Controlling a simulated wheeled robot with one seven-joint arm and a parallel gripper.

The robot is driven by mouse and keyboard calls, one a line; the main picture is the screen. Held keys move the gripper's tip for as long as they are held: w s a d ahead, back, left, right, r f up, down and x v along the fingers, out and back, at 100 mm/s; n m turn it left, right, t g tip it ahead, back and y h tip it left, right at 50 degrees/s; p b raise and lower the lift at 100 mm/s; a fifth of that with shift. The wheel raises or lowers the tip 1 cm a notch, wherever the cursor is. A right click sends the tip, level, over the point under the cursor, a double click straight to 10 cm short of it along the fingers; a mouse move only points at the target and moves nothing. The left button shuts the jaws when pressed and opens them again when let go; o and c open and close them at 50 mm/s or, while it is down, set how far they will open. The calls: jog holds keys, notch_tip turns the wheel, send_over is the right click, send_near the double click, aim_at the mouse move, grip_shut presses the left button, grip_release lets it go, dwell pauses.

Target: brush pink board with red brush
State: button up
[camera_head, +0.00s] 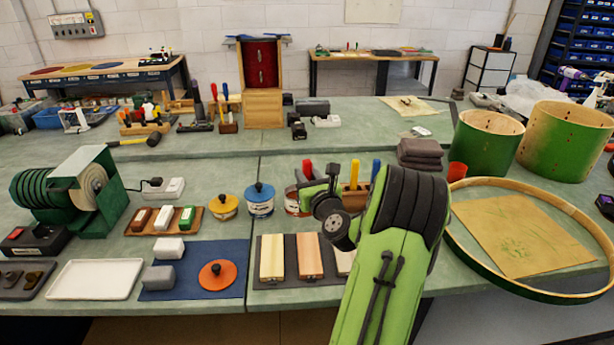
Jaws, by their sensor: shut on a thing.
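The red brush (308,168) shows as a red handle beside the jaws of my gripper (315,188), which is shut on it. Its bristle end is hidden. The brush is over or in a reddish tin (292,201), partly hidden by my gripper; I cannot tell whether it touches the tin. The pink board (309,255) lies flat on a dark mat, between a yellow board (272,257) and a pale board (345,262) partly covered by my arm. My gripper is behind the pink board, towards the back of the bench.
Yellow (223,207) and blue (260,200) tins stand left of my gripper. Yellow (354,172) and blue (376,168) handles stand in a wooden holder (354,197) just right. A large hoop (462,262) and green drum shells (487,142) are at right.

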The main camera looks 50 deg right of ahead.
jog(key=shift+f+b, duration=2.05)
jog(key=shift+f, duration=0.7)
jog(key=shift+f+b, duration=0.7)
jog(key=shift+f, duration=0.35)
jog(key=shift+s, duration=0.1)
jog(key=shift+s+a+b, duration=0.8)
jog(key=shift+s+a, duration=0.15)
jog(key=shift+a, duration=0.2)
jog(key=shift+s+a+b, duration=0.85)
jog(key=shift+s+a, duration=0.15)
jog(key=shift+a, duration=0.15)
jog(key=shift+s+a+b, duration=0.75)
jog(key=shift+s+a, duration=0.25)
jog(key=shift+a, duration=0.1)
